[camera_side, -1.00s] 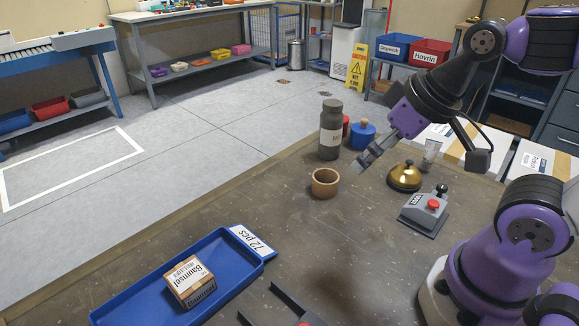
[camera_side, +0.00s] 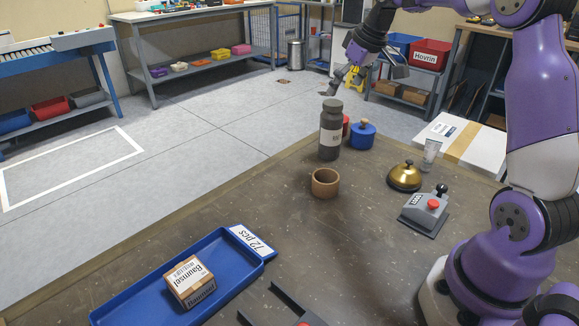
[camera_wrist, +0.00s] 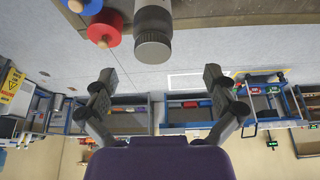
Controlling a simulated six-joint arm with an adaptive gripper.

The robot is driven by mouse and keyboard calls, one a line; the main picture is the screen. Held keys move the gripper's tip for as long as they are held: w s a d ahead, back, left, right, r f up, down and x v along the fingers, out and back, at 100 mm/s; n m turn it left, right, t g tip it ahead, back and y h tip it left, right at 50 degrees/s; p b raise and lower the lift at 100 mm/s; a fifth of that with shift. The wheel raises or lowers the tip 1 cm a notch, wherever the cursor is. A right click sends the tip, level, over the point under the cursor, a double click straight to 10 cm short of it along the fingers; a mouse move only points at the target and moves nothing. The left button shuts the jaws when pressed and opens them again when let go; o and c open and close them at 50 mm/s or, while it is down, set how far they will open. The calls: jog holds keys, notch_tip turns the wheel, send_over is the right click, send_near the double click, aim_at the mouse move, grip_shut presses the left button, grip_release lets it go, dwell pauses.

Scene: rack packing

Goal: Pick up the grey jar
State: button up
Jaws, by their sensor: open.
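The grey jar (camera_side: 330,133) stands upright on the workbench, dark grey with a pale label and a lid. In the side view my gripper (camera_side: 335,88) is just above and behind the jar's lid, its fingers pointing down and left. In the wrist view the jar (camera_wrist: 152,20) comes in from the top edge, its lid towards the gap between the two spread fingers of my gripper (camera_wrist: 159,78). The fingers are apart and hold nothing. The jar's lower part is cut off in the wrist view.
A blue jar with a wooden knob (camera_side: 362,135) and a red object (camera_side: 346,125) stand close beside the grey jar. A wooden cup (camera_side: 325,183), brass bell (camera_side: 404,177) and control box (camera_side: 424,211) are nearer. A blue tray (camera_side: 217,240) holds a box (camera_side: 190,281).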

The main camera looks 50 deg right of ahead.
aim_at(331, 117)
jog(key=x, duration=0.7)
jog(key=d+x, duration=0.1)
jog(key=x, duration=0.2)
jog(key=shift+f, duration=0.35)
jog(key=c, duration=1.5)
